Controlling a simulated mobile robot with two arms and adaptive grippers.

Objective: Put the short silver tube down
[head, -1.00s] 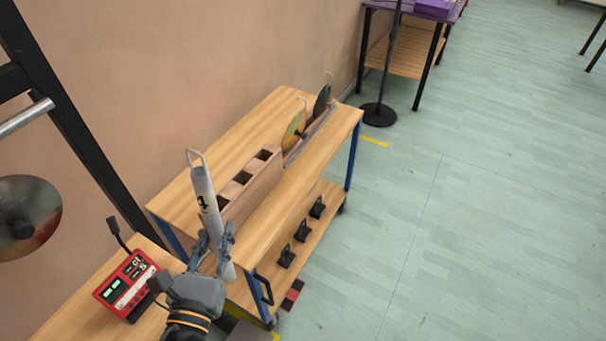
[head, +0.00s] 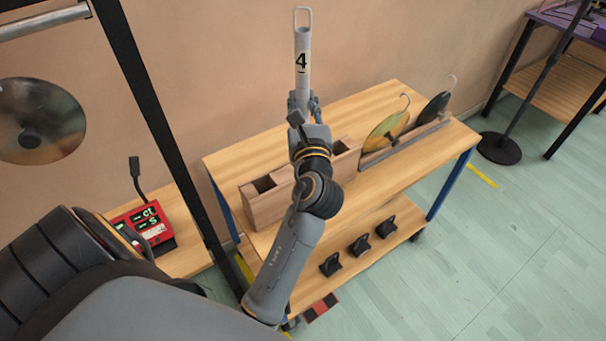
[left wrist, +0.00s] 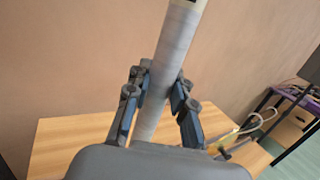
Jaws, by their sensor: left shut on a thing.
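The short silver tube (head: 302,70) is upright in the head view, with a black 4 on it and a wire loop at its top. My left gripper (head: 303,98) is shut on the tube's lower part and holds it over the wooden trolley top (head: 235,158). In the left wrist view the tube (left wrist: 167,60) stands between the fingers of the gripper (left wrist: 155,95), tilted slightly right. The tube's lower end is hidden by my gripper and wrist. A wooden block with square holes (head: 265,208) is on the trolley, partly behind my arm. My right gripper is not in view.
Two discs, one brass (head: 385,131) and one dark (head: 434,108), stand in a rack right of the block. A red device (head: 146,224) is at left. A black frame post (head: 150,100) and hanging cymbal (head: 38,120) are at left. Several black clips sit on the lower shelf (head: 395,245).

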